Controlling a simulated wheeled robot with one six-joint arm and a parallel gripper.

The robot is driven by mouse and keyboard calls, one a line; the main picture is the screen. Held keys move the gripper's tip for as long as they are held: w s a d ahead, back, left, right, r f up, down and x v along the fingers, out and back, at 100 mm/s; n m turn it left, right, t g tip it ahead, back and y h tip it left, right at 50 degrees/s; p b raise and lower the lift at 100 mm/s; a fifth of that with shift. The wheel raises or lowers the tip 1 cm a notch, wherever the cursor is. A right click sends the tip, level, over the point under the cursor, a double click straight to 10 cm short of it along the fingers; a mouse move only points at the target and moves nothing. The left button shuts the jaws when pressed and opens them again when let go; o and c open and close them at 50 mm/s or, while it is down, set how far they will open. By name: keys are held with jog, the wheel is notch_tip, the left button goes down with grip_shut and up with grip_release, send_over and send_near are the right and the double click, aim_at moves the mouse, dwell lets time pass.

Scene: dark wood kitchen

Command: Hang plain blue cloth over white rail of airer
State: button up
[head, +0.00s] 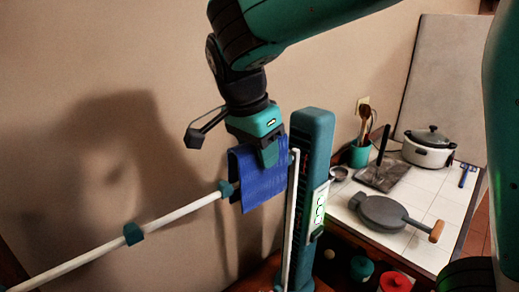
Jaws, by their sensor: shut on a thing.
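The plain blue cloth (264,188) hangs from my gripper (268,155), which is shut on its upper part and points down. The white rail (178,214) of the airer slants up from the lower left and passes behind the cloth, with teal clips on it. The cloth's front covers that stretch of rail, and its lower edge hangs below the rail line. I cannot tell whether cloth also hangs behind the rail. A thin white upright (291,222) stands close to the cloth's right edge.
A teal column (317,150) with a lit panel stands just right of the cloth. The tiled counter (438,190) on the right holds a white cooker (429,154), a grey round pan (382,212) and a utensil pot (360,155). The wall is close behind the rail.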

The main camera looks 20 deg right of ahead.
aim_at(259, 177)
jog(key=shift+f+b, duration=2.3)
jog(key=shift+f, duration=0.55)
jog(key=o, duration=1)
jog(key=p+v, duration=0.7)
jog(key=v, duration=1)
jog(key=shift+r+p, duration=0.25)
jog(key=shift+p, duration=0.05)
